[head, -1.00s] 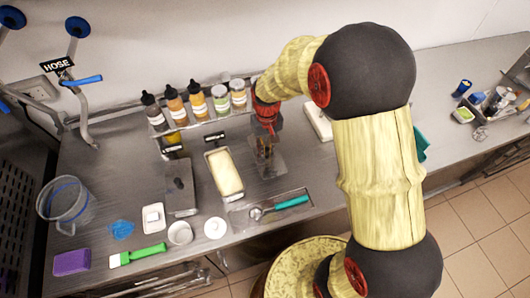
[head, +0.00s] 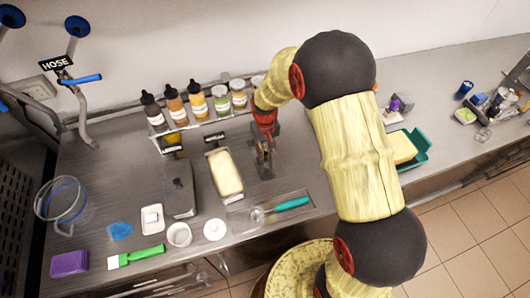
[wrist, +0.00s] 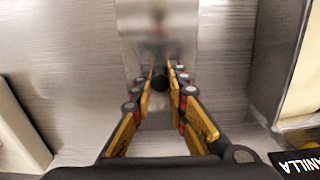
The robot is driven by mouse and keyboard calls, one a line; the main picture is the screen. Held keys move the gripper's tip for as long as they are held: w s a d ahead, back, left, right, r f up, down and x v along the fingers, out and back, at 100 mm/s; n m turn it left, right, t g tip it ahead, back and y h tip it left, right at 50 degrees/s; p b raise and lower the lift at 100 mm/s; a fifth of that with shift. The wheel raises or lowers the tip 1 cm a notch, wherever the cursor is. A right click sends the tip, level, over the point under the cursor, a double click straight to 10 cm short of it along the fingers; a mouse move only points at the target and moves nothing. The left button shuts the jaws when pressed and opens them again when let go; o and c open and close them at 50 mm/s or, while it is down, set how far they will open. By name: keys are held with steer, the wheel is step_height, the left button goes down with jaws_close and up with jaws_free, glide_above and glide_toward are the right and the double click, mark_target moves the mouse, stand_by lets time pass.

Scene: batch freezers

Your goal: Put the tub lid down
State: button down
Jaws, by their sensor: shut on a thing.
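The tub lid (head: 266,171) is a small steel plate. It shows in the head view below my gripper (head: 264,147), to the right of the open vanilla tub (head: 212,155). In the wrist view the lid's pale metal (wrist: 158,117) lies between and beyond the fingers. My gripper (wrist: 159,80) is shut on the lid's dark knob (wrist: 159,83). The lid looks low over the steel counter. I cannot tell whether it touches the counter, and my fingers hide part of it.
A covered tub (head: 180,191) stands left of the vanilla tub. Several bottles and jars line the rack behind. A teal-handled scoop (head: 291,203) lies in a tray (head: 240,218) in front. A teal tray (head: 420,158) with a yellow block is at right.

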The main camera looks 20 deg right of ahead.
steer(key=c, duration=1.7)
jaws_free()
steer(key=shift+f, duration=0.15)
steer(key=shift+c, duration=0.2)
step_height(320, 180, up, 12)
steer(key=p, duration=0.2)
step_height(320, 180, up, 9)
steer(key=t, duration=0.1)
glide_above(265, 153)
steer(key=s, duration=0.3)
steer(key=s+r+t, duration=0.2)
steer(key=s+r, duration=0.4)
steer(key=s, duration=0.4)
steer(key=s+r+t, duration=0.2)
steer(key=s+r, duration=0.5)
steer(key=s, duration=0.4)
steer(key=shift+s+r+t, duration=0.15)
steer(key=shift+s+t, duration=0.15)
